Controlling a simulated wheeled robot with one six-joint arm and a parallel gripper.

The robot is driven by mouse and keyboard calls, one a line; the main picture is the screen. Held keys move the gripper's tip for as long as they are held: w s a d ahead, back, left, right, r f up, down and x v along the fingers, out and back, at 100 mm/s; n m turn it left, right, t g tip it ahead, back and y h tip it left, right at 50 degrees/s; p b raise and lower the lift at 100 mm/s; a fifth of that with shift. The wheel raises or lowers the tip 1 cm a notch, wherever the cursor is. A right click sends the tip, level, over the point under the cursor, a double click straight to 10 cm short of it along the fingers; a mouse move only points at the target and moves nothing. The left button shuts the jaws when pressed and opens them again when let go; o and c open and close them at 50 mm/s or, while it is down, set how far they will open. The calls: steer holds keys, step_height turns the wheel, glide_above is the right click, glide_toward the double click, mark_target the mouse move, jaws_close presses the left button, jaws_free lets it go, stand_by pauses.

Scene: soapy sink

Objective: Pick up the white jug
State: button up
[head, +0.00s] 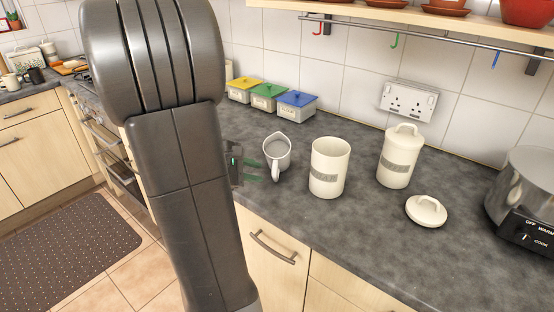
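The white jug (285,158) stands upright on the dark grey worktop (370,240), with its open top showing and its handle turned toward the front. My gripper (254,168) is just left of the jug, partly hidden behind my arm. Its two dark fingers point right toward the jug and are apart, with nothing seen between them. I cannot tell whether a fingertip touches the jug.
An open cream canister (328,168) stands close right of the jug. A lidded canister (399,158), a loose lid (426,211) and a metal cooker (525,195) are farther right. Yellow-lidded (244,90), green-lidded (268,97) and blue-lidded (296,106) boxes stand behind.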

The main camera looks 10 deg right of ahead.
mark_target(277, 162)
steer(key=shift+x, duration=3.55)
steer(key=shift+s+f, duration=0.1)
steer(key=shift+c, duration=0.3)
jaws_close()
